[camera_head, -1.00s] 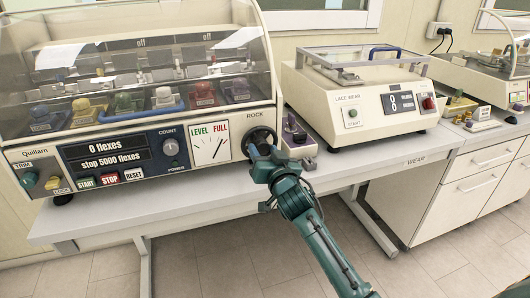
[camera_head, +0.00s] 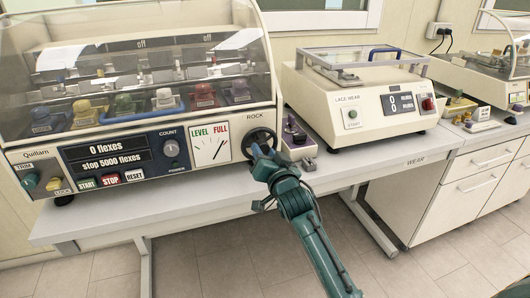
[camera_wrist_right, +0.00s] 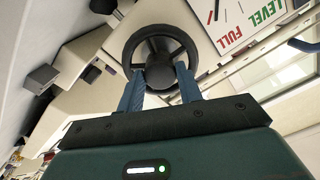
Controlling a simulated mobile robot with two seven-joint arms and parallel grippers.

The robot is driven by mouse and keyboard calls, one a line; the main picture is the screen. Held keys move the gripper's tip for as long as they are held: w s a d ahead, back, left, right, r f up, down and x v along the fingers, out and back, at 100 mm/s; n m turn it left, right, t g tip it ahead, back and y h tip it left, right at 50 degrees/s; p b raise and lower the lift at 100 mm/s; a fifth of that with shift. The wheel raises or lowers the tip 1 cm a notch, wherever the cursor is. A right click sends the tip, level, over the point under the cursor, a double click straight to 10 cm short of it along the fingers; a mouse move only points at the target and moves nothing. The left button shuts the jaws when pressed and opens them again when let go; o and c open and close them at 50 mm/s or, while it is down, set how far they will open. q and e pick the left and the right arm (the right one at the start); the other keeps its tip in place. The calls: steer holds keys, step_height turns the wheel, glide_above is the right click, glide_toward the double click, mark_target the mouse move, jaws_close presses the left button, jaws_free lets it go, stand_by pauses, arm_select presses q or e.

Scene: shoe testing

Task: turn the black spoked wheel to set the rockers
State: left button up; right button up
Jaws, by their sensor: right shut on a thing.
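The black spoked wheel (camera_head: 259,142) sits at the right end of the Quillam machine's front panel, under the word ROCK. My right gripper (camera_head: 262,156) reaches it from below and in front. In the right wrist view the wheel (camera_wrist_right: 134,47) fills the upper middle, and the blue fingers (camera_wrist_right: 160,82) stand on either side of its lower part, shut on it. The exact contact is partly hidden. The dial (camera_head: 210,146) marked LEVEL and FULL has its needle tilted up to the right. The rockers (camera_head: 145,75) lie behind the clear hood. My left gripper is out of view.
A purple-knobbed block (camera_head: 295,138) stands close to the right of the wheel. The lace wear machine (camera_head: 365,110) is further right. The bench front edge (camera_head: 350,178) runs below, with open floor in front.

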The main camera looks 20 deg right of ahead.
steer(key=m+p, duration=0.1)
steer(key=m, duration=0.1)
steer(key=shift+r+m, duration=0.1)
steer(key=shift+m, duration=0.2)
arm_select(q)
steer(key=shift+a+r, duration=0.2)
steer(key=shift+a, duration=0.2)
arm_select(e)
steer(key=shift+m, duration=0.3)
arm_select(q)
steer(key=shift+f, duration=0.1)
arm_select(e)
steer(key=o, duration=1)
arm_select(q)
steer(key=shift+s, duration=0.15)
arm_select(e)
steer(key=shift+s, duration=0.1)
